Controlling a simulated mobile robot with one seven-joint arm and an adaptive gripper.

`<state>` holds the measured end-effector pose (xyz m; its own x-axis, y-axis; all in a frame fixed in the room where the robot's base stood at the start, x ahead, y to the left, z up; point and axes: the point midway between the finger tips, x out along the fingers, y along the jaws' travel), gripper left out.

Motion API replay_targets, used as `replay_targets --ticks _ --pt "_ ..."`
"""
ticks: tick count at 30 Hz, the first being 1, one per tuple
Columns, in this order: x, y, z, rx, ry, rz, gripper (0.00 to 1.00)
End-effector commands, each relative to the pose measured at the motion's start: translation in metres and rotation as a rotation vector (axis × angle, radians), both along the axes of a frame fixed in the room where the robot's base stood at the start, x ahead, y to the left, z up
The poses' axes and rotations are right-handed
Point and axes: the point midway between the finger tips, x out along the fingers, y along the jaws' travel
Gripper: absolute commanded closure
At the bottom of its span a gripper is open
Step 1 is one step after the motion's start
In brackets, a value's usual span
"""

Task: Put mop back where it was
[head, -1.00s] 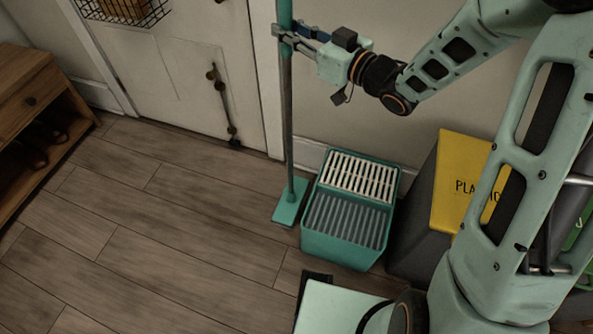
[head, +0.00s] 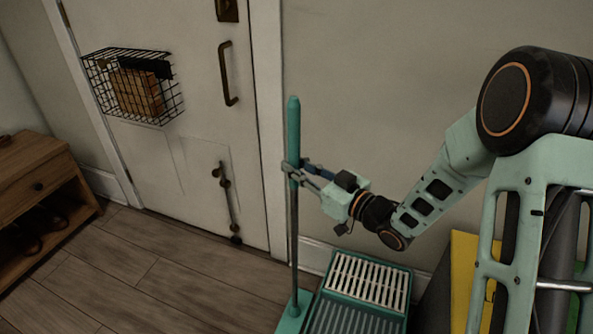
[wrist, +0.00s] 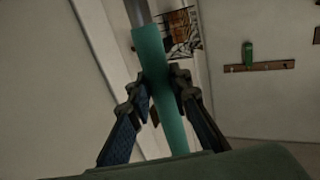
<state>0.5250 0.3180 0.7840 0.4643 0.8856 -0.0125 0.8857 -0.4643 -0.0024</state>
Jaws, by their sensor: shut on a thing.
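The mop (head: 294,225) stands upright, with a teal upper handle, a grey pole and a flat teal head at the floor. My gripper (head: 291,172) is shut on the mop near the lower end of its teal handle. The wrist view shows the two fingers of my gripper (wrist: 162,92) on either side of the teal handle (wrist: 152,60). The mop head (head: 294,312) is beside the left side of the teal mop bucket (head: 366,280), which has a slatted top. Whether the head touches the floor or the bucket is not clear.
A white door (head: 205,120) with a wire basket (head: 133,85) is behind and left. A wooden shoe cabinet (head: 40,185) stands at the far left. A yellow-fronted bin (head: 455,290) stands right of the bucket. The floor (head: 160,280) left of the mop is clear.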

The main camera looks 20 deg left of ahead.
Motion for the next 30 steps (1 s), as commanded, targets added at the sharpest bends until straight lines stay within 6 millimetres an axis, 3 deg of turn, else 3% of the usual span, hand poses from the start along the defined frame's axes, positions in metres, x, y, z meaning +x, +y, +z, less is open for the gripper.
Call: replay_targets --ticks 10,11,15,27,30 --pt "0.001 0.0 -0.002 0.003 -0.005 0.0 1.0" --pt "0.0 0.0 -0.003 0.001 -0.003 -0.001 0.81" --pt "0.0 0.0 -0.002 0.001 -0.003 0.0 0.65" --pt "0.0 0.0 0.004 0.001 -0.003 0.0 0.64" --pt "-0.006 -0.016 0.003 0.0 -0.002 -0.005 0.64"
